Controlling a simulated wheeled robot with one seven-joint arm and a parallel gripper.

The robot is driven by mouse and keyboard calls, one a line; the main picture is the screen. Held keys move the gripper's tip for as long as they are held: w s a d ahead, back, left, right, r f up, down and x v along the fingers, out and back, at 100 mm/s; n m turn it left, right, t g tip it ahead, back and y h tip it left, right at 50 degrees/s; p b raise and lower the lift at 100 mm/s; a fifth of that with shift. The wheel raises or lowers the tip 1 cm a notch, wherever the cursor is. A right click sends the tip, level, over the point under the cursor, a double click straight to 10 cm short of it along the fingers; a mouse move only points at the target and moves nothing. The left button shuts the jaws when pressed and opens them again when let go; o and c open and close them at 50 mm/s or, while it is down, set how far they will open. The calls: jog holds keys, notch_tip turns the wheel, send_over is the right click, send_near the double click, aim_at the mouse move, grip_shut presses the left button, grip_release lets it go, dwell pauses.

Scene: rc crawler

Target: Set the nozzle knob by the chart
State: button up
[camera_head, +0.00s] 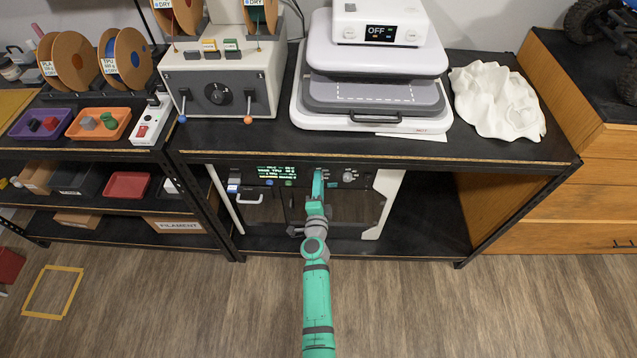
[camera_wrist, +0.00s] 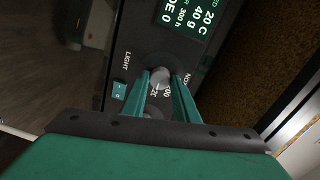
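The printer (camera_head: 265,205) stands on the shelf under the table, with a dark control panel and a lit green-text display (camera_head: 277,173). In the wrist view the display (camera_wrist: 187,25) reads partly "20 C", "40 g" and "300 h". My gripper (camera_wrist: 161,76) is at the panel, its teal fingers apart on either side of a small grey knob (camera_wrist: 159,77). I cannot tell whether they touch it. Numbers and a partly hidden "NOZ" label lie around the knob; its pointer setting is unclear. In the head view my gripper (camera_head: 317,180) hides this knob. I cannot make out a chart.
A teal switch (camera_wrist: 119,90) marked "LIGHT" sits left of the knob in the wrist view. A pale dial (camera_head: 349,177) is right of my gripper. The table edge (camera_head: 440,159) overhangs the panel. The shelf right of the printer (camera_head: 435,215) is clear.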

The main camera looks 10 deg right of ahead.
jog(key=shift+o, duration=1.4)
jog(key=shift+s, duration=0.15)
jog(key=v, duration=1)
jog(key=shift+s, duration=0.35)
jog(key=s+a+r+n+y, duration=0.15)
jog(key=s+n, duration=0.25)
jog(key=s, duration=0.6)
jog(key=s+a+n+y, duration=0.1)
jog(key=s+a+n, duration=0.3)
jog(key=s, duration=0.7)
jog(key=s+a+r+n+y, duration=0.1)
jog(key=s+a+r+n, duration=0.2)
jog(key=s, duration=0.6)
jog(key=s+a+r+n+g+y, duration=0.1)
jog(key=s+a+r+n, duration=0.2)
jog(key=s+r+n, duration=0.4)
notch_tip(320, 180, up, 2)
jog(key=shift+s+r+n, duration=0.1)
jog(key=shift+s+n, duration=0.3)
jog(key=shift+s, duration=0.65)
